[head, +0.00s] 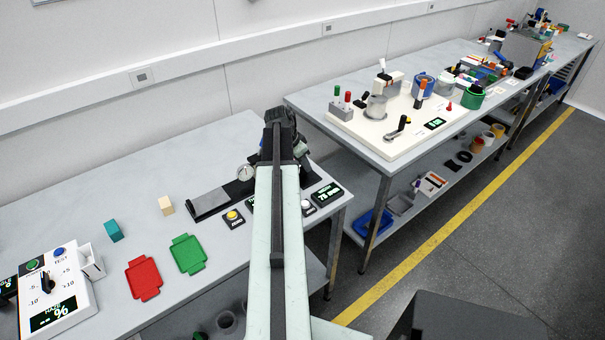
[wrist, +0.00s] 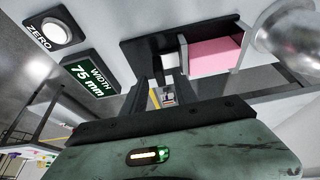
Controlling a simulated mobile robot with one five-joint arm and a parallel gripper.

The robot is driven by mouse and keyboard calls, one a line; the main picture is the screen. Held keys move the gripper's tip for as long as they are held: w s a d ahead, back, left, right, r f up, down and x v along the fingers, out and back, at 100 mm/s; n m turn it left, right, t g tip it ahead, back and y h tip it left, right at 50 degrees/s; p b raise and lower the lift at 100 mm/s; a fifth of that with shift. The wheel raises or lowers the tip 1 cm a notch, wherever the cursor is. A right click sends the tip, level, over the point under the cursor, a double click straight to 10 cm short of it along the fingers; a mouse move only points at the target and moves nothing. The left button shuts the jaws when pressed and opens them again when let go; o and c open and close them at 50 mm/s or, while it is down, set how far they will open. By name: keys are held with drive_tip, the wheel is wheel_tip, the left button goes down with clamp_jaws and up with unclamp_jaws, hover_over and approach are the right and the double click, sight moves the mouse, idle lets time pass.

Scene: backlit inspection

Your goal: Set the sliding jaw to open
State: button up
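The fixture with the sliding jaw shows in the wrist view as a black base (wrist: 150,48) with a pale upright plate (wrist: 183,52) beside a pink block (wrist: 215,54). I cannot tell whether that plate is the sliding jaw. In the head view the fixture's grey rail (head: 209,202) shows on the near table, and my arm hides the rest. My gripper (wrist: 164,92) shows its dark fingers apart, with a gap between them, just in front of the black base. I see no clear contact. A display (wrist: 91,73) reads WIDTH 75 mm.
A ZERO button (wrist: 58,30) is beside the display. A round metal part (wrist: 290,40) is close on the right in the wrist view. A dial gauge (head: 246,172) and a yellow button (head: 233,216) stand by the fixture. Red (head: 143,279) and green (head: 188,254) trays lie left.

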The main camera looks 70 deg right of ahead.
drive_tip(key=b+x, duration=0.1)
drive_tip(key=x, duration=0.1)
drive_tip(key=shift+d+f, duration=0.1)
drive_tip(key=shift+f, duration=0.2)
drive_tip(key=shift+r, duration=0.1)
drive_tip(key=shift+c, duration=0.3)
clamp_jaws()
drive_tip(key=shift+s, duration=0.1)
idle(0.7)
